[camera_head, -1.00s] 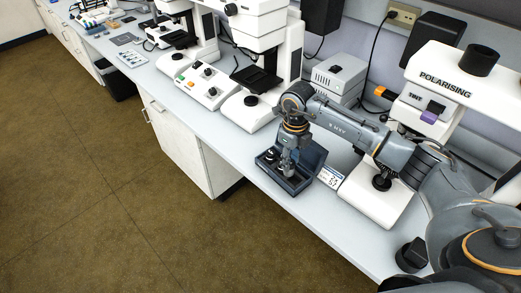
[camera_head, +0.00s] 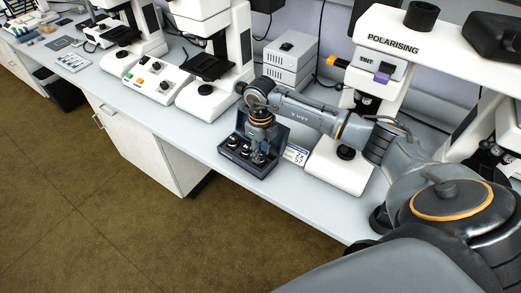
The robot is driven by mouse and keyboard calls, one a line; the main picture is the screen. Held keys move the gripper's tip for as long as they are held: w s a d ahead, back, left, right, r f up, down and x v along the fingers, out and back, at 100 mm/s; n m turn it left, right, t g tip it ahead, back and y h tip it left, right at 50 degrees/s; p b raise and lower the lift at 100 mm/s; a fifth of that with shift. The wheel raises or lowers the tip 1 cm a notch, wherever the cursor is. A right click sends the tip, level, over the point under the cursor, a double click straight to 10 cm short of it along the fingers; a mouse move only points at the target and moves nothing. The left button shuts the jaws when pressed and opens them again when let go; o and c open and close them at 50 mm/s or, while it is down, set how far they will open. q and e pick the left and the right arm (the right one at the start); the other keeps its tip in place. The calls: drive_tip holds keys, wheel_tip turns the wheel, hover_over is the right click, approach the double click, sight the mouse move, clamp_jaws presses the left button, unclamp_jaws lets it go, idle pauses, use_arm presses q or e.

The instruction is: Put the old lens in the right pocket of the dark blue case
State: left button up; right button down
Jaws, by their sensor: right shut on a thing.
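The dark blue case (camera_head: 279,137) stands open on the bench, with its lid raised at the back. Small dark lens pieces (camera_head: 233,143) with light tops sit in its left and middle parts. My right gripper (camera_head: 259,153) points down over the right part of the case. It is shut on a small dark piece, seemingly the old lens (camera_head: 259,159), low at the right pocket. The gripper partly hides it, and I cannot tell whether it touches the pocket floor. My left gripper is out of view.
The white polarising microscope (camera_head: 335,170) stands right of the case, behind my right arm. A small display card (camera_head: 295,155) is beside the case. Other microscopes (camera_head: 207,88) and a control box (camera_head: 158,83) stand to the left. The bench front edge is close to the case.

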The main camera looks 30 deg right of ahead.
drive_tip(key=shift+f, duration=0.25)
idle(0.7)
drive_tip(key=c, duration=0.5)
unclamp_jaws()
drive_tip(key=shift+r, duration=0.1)
drive_tip(key=shift+r+p, duration=1.8)
drive_tip(key=shift+r, duration=1.2)
